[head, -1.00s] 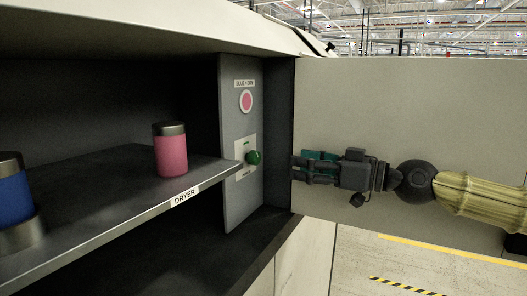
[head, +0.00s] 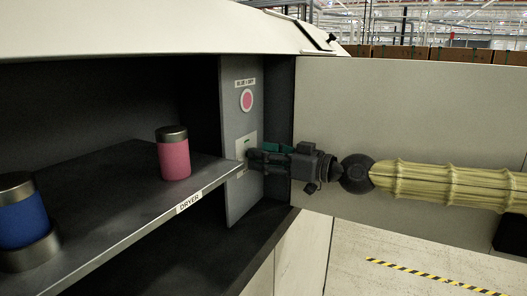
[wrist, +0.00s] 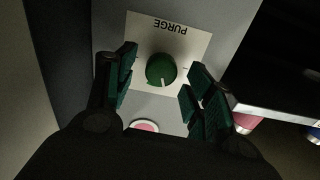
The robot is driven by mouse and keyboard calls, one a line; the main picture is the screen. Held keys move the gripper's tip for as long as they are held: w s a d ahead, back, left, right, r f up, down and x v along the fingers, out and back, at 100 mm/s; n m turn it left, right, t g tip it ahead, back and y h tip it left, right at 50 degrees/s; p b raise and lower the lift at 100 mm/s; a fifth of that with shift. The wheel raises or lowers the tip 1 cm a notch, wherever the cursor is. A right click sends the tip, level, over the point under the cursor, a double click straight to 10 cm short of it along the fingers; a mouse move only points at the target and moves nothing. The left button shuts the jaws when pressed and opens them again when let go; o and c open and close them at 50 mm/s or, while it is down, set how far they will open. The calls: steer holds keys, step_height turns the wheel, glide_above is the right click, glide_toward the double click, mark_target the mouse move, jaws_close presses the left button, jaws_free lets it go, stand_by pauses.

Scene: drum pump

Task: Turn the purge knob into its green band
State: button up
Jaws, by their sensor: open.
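The purge knob (wrist: 160,69) is round and green, on a pale plate (wrist: 142,30) lettered PURGE, which appears upside down in the wrist view. A white pointer line on the knob points to the bottom of that picture, away from the lettering. My gripper (wrist: 163,70) is open, with one finger on each side of the knob; gaps show between the fingers and the knob. In the head view my gripper (head: 254,158) is at the plate (head: 241,148) and hides the knob. I cannot make out the green band in the wrist view.
A pink round button (head: 246,100) sits above the plate on the grey panel (head: 236,205). The dryer shelf (head: 110,175) ends left of the plate, bearing a pink canister (head: 174,157) and a blue canister (head: 22,218). A large pale panel (head: 400,110) stands behind my arm.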

steer(key=shift+w+a, duration=0.1)
steer(key=shift+a, duration=0.05)
steer(key=c, duration=1)
steer(key=shift+f+b, duration=0.1)
steer(key=shift+b, duration=0.45)
steer(key=shift+m+b, duration=2.4)
steer(key=shift+b, duration=0.15)
steer(key=shift+r, duration=0.2)
